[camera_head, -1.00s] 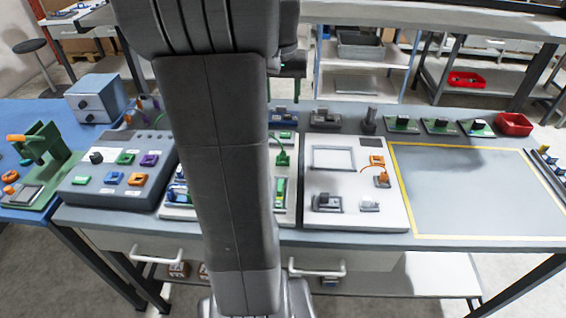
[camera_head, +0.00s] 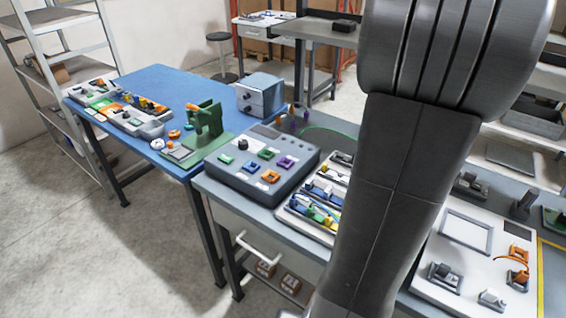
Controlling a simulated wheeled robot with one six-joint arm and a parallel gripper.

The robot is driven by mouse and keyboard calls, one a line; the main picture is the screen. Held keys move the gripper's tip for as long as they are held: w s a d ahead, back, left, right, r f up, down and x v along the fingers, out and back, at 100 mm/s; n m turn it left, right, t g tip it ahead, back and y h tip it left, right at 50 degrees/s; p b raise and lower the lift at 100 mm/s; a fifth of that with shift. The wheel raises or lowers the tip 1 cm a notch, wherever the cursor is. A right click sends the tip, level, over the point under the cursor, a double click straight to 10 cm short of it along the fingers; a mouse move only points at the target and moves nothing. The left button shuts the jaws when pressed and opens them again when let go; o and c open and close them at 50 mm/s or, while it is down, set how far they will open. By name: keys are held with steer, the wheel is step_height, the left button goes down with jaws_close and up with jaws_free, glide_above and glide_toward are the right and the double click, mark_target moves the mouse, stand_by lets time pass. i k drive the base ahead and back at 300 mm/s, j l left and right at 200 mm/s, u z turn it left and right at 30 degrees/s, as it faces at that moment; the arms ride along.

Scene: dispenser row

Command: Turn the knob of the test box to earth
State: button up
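The test box (camera_head: 240,180) is a grey sloped-top box at the left end of the grey bench. Its top carries green, blue, orange and purple sockets. A small knob (camera_head: 242,145) stands near the upper left of its top; its pointer and the labels are too small to read. My arm rises through the right part of the view, to the right of the box. My gripper is out of view, so its opening and hold cannot be seen.
A blue table (camera_head: 150,90) adjoins on the left with a green press (camera_head: 208,120) and a grey two-knob box (camera_head: 260,93). A tray with wired parts (camera_head: 288,212) lies right of the test box. A drawer handle (camera_head: 262,248) juts out in front. Floor at front left is clear.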

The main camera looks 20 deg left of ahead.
mark_target(243, 144)
steer(key=j+u, duration=0.4)
steer(key=i+j+u, duration=0.15)
steer(key=u, duration=0.25)
steer(key=i+j+u, duration=0.15)
steer(key=j+u, duration=0.25)
